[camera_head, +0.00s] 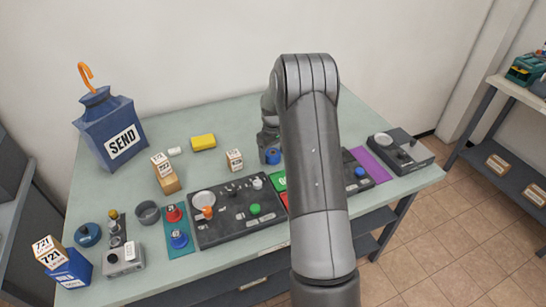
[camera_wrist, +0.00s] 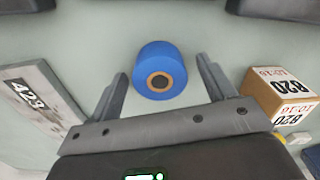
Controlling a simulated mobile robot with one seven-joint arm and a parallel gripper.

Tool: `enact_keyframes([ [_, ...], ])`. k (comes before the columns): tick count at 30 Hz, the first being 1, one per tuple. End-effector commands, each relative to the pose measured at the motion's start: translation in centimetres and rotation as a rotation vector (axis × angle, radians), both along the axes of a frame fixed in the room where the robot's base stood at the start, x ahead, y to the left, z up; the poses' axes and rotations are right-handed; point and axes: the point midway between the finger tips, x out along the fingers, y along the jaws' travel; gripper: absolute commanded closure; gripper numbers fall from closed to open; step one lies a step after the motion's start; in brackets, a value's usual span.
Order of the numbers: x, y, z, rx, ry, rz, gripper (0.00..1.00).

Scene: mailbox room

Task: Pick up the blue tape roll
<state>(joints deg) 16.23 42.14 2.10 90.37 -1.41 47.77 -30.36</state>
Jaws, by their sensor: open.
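The blue tape roll (camera_wrist: 150,58) is a short blue cylinder with a brown core ring around a dark hole. In the wrist view it is on the pale table surface, between the tips of my open gripper (camera_wrist: 162,68), with space visible on both sides. In the head view the blue tape roll (camera_head: 272,156) is on the table, just left of my arm. My gripper (camera_head: 268,138) is right by it there, partly hidden behind my own arm links. The jaws hold nothing.
A small labelled box (camera_wrist: 280,97) stands right of the jaws in the wrist view, and a grey panel marked 423 (camera_wrist: 38,105) lies left.

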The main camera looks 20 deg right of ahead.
Motion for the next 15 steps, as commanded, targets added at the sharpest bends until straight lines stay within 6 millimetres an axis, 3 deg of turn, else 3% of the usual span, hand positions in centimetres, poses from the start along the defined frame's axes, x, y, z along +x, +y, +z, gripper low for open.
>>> enact_keyframes([
  [7, 0.01, 0.01, -0.43, 0.0, -0.001, 0.0, 0.24],
  [15, 0.0, 0.0, -0.41, 0.0, -0.001, 0.0, 0.46],
])
